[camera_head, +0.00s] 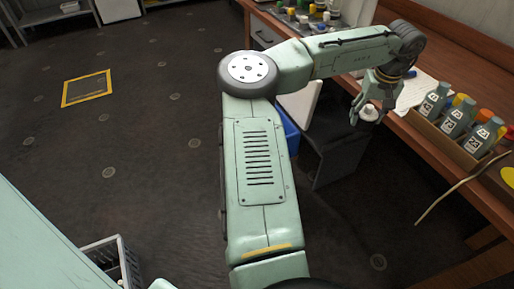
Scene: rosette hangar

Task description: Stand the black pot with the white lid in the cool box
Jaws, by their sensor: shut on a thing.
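My gripper (371,103) is at the right, just off the front edge of the wooden bench. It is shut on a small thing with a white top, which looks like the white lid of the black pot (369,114). Its black body is hard to make out against the dark background. Behind my arm, a blue box (291,131) shows in part on the floor, with a white panel (299,110) standing by it. This may be the cool box with its lid up; my arm hides most of it, and its inside is not visible.
The wooden bench (433,136) runs along the right. On it stand a wooden tray with several grey-green bottles (457,117) and, farther back, small colourful jars (302,17). A dark cabinet (341,153) stands below. A grey crate (122,262) is at lower left. The left floor is mostly clear.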

